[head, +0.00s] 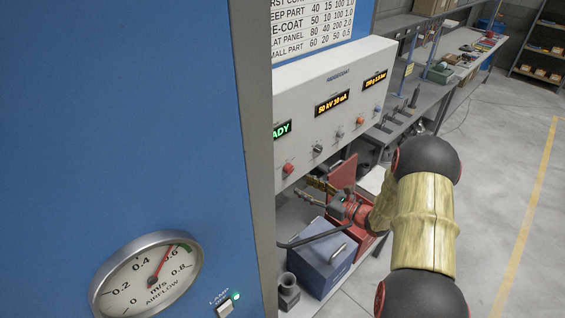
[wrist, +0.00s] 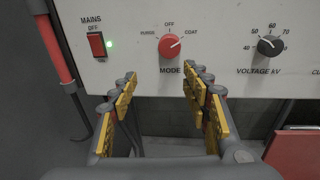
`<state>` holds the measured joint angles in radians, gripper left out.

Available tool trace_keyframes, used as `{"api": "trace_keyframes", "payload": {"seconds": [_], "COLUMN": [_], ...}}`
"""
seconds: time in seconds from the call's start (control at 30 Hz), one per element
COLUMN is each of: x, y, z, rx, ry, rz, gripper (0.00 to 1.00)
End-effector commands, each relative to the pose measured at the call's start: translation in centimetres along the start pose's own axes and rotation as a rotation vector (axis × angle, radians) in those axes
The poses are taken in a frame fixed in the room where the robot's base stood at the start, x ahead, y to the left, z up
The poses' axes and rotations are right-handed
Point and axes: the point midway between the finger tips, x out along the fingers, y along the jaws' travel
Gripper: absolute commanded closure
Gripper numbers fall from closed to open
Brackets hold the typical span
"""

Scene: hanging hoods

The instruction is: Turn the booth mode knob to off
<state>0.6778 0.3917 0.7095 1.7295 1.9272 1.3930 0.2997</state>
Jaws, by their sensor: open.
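The red mode knob (wrist: 169,46) is on the white panel in the wrist view, with PURGE at its left, OFF above and COAT at its right. Its white mark points up and right, towards COAT. In the head view the knob (head: 288,169) is at the panel's lower left. My gripper (wrist: 160,82) is open and empty, its yellow-padded fingers apart below the knob and not touching it. In the head view my gripper (head: 318,190) is just below the panel's lower edge.
A red mains switch (wrist: 96,44) with a green light is left of the knob. A black voltage knob (wrist: 270,45) is to the right. A blue box (head: 322,258) stands below my gripper. A blue booth wall (head: 120,110) fills the head view's left.

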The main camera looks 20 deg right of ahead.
Motion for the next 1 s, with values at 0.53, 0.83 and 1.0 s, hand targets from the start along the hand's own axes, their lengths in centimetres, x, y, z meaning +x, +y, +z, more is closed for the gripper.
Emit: {"api": "trace_keyframes", "payload": {"seconds": [0.53,0.83,1.0], "x": [5.1,7.6,7.8], "y": [-1.6,-1.9,-1.9], "z": [2.3,2.4,2.4], "rx": [0.060,0.059,0.059], "ry": [-0.066,-0.066,-0.065], "rz": [-0.047,-0.050,-0.050], "gripper": [0.52,0.52,0.52]}}
